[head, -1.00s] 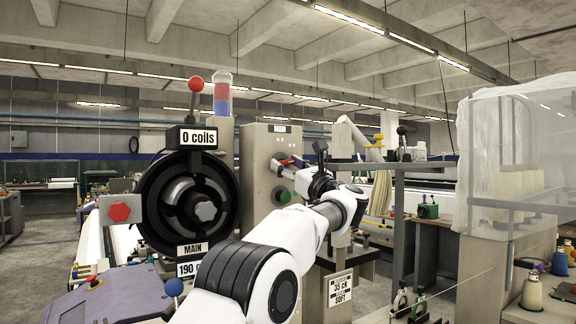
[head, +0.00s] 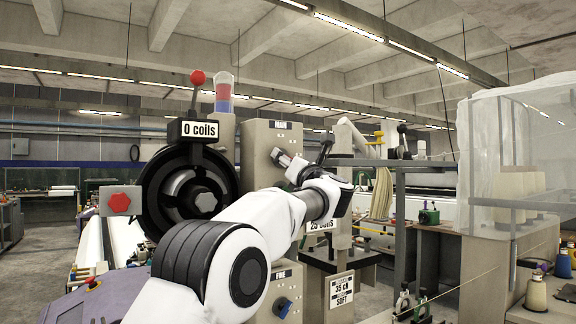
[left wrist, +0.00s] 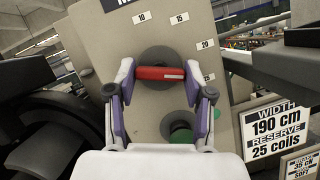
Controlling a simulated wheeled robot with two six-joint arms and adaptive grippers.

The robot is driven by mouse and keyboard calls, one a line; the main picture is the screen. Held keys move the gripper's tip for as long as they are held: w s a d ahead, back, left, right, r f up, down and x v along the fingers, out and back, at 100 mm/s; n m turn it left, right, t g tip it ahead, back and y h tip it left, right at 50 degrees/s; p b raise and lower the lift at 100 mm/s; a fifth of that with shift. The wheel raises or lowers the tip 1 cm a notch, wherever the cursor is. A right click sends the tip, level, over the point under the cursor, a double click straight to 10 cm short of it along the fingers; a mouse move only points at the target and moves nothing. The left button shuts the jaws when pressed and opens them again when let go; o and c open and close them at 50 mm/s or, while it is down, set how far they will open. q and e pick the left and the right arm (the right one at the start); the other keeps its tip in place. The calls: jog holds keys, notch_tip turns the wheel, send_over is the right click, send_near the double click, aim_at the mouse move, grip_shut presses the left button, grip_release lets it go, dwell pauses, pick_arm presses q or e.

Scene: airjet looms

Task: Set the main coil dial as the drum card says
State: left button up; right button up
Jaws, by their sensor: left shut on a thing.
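My left gripper (head: 290,163) is at the main panel (head: 257,150). In the left wrist view its two fingers (left wrist: 160,72) are closed on the ends of the red bar handle (left wrist: 153,73) of the main coil dial (left wrist: 158,54). The bar lies about level in that view, its right end toward the 25 mark (left wrist: 208,77); which end is the pointer, I cannot tell. Marks 10, 15 and 20 curve above. The drum card (left wrist: 272,130) reads width 190 cm, reserve 25 coils. My right gripper is not in view.
The drum (head: 165,215) stands left of the panel, under a 0 coils display (head: 199,130). A green button (left wrist: 182,137) sits below the dial. A fine panel with a blue knob (head: 283,307) is lower. A second card (head: 341,290) reads 35 cm, soft.

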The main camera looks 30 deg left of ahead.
pick_arm(q)
jog(key=shift+s+r+m+t+h, duration=0.15)
jog(key=shift+m+t+h, duration=0.1)
jog(key=shift+m, duration=0.35)
jog(key=shift+w+r+m+t+h, duration=0.15)
jog(key=shift+m+t, duration=0.1)
jog(key=shift+m, duration=0.35)
jog(key=shift+s+m, duration=0.1)
jog(key=shift+m, duration=0.2)
jog(key=o, duration=1.2)
jog(key=shift+f, duration=0.15)
jog(key=shift+c, duration=0.2)
jog(key=shift+d+f, duration=0.1)
jog(key=v, duration=1.1)
jog(key=shift+s+d, duration=0.2)
jog(key=shift+d, duration=0.15)
